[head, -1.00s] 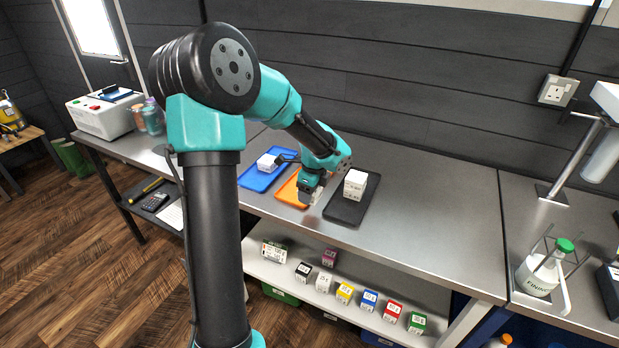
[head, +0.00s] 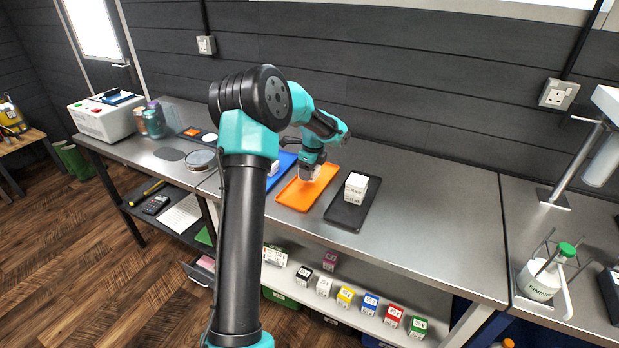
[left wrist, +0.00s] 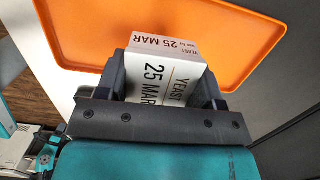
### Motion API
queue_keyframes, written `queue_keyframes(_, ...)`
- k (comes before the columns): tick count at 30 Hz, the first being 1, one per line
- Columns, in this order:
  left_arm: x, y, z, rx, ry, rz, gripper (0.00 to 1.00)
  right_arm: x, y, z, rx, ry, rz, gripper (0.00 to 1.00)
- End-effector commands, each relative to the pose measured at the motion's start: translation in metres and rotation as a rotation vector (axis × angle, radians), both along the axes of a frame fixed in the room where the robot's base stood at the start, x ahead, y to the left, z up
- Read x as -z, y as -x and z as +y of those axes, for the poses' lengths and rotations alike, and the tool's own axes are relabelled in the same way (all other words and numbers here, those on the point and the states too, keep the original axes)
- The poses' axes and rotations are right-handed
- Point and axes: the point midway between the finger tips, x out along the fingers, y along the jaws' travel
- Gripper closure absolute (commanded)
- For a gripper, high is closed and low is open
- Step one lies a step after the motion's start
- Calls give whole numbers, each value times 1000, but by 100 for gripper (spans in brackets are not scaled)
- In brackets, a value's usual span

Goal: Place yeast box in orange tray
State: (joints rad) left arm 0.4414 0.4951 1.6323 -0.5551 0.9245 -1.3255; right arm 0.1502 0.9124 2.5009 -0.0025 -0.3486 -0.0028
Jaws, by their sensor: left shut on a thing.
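The white yeast box (left wrist: 165,78), printed "YEAST 25 MAR", is between the fingers of my left gripper (head: 312,172) in the left wrist view. Its lower part shows pale under the gripper in the head view. My left gripper is shut on it, over the orange tray (head: 294,199). The orange tray also fills the top of the left wrist view (left wrist: 80,25), beyond the box. I cannot tell whether the box touches the tray. My right gripper is not in view.
A black tray (head: 346,218) holding a white box (head: 355,187) lies just right of the orange tray. A blue tray (head: 285,164), partly hidden by my arm, lies to its left. Several small coloured boxes stand on the shelf below. The bench right of the black tray is clear.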

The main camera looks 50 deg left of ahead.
Motion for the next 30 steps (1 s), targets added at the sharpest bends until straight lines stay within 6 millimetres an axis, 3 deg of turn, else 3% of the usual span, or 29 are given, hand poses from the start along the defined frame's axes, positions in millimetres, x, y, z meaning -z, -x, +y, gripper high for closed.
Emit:
queue_keyframes(8, 1, -4, 5, -2, 0, -1, 64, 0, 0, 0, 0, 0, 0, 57)
queue_keyframes(16, 34, -4, 4, -1, 1, 0, 64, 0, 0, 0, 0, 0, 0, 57)
queue_keyframes(29, 39, -4, 5, 0, 0, -1, 64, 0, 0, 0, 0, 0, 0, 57)
queue_keyframes(30, 39, -4, 5, 0, 0, -1, 37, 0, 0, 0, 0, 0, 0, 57)
